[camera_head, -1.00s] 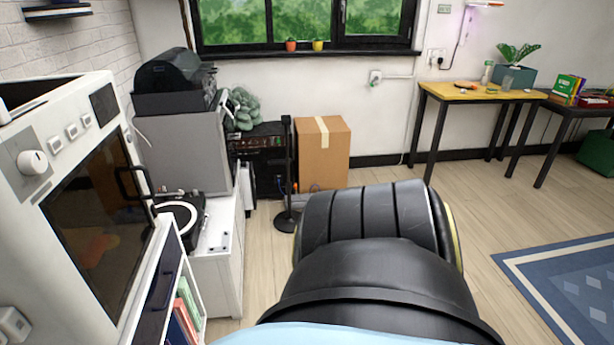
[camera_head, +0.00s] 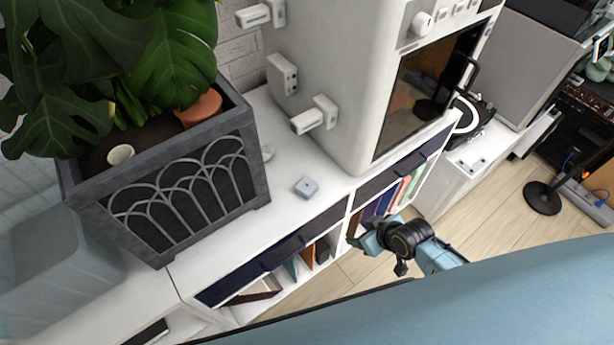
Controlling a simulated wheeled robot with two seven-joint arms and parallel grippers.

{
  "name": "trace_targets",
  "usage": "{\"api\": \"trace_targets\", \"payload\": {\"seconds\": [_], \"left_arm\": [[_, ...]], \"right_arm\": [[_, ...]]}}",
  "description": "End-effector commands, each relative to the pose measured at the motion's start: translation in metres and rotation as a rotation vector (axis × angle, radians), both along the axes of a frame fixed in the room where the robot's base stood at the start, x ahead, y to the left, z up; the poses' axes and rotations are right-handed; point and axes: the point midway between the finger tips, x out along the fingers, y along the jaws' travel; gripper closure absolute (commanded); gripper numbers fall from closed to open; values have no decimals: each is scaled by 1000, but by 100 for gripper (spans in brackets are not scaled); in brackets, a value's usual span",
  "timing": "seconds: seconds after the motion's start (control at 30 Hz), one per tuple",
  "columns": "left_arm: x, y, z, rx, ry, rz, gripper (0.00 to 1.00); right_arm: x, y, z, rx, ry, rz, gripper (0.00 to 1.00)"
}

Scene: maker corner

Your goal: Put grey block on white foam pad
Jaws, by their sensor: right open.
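A small grey block (camera_head: 306,187) lies on the white cabinet top, between the dark planter and the large white machine. My right gripper (camera_head: 370,244) is in front of the cabinet, to the right of and below the block in the picture. It is open, apart from the block, and I see nothing in it. I cannot make out a white foam pad for certain. A small pale object (camera_head: 267,153) lies by the planter's right side, partly hidden, and I cannot tell what it is. My left gripper is not in view.
The dark planter (camera_head: 190,190) with a big leafy plant stands left on the cabinet (camera_head: 235,255). The white machine (camera_head: 345,80) stands behind and right of the block. Books fill open shelves below. A black stand (camera_head: 542,198) is on the floor at right.

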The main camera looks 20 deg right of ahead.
Motion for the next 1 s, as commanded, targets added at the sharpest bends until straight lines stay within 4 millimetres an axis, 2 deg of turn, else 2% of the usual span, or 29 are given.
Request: {"api": "trace_targets", "payload": {"seconds": [0.03,0.1,0.2,0.3,0.37,0.47,0.8,1.0], "left_arm": [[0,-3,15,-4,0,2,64],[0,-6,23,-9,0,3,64],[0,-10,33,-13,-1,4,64],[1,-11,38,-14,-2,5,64],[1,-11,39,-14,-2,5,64],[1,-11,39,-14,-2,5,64],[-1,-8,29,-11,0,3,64],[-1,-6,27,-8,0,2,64]], "right_arm": [[16,10,46,20,-44,42,33],[28,24,92,46,-88,99,33],[35,43,143,74,-133,173,33],[36,55,176,92,-161,225,33],[35,60,187,99,-171,244,33],[38,65,190,103,-179,258,33],[74,89,147,104,-179,256,33],[83,96,135,102,-180,257,33]]}}
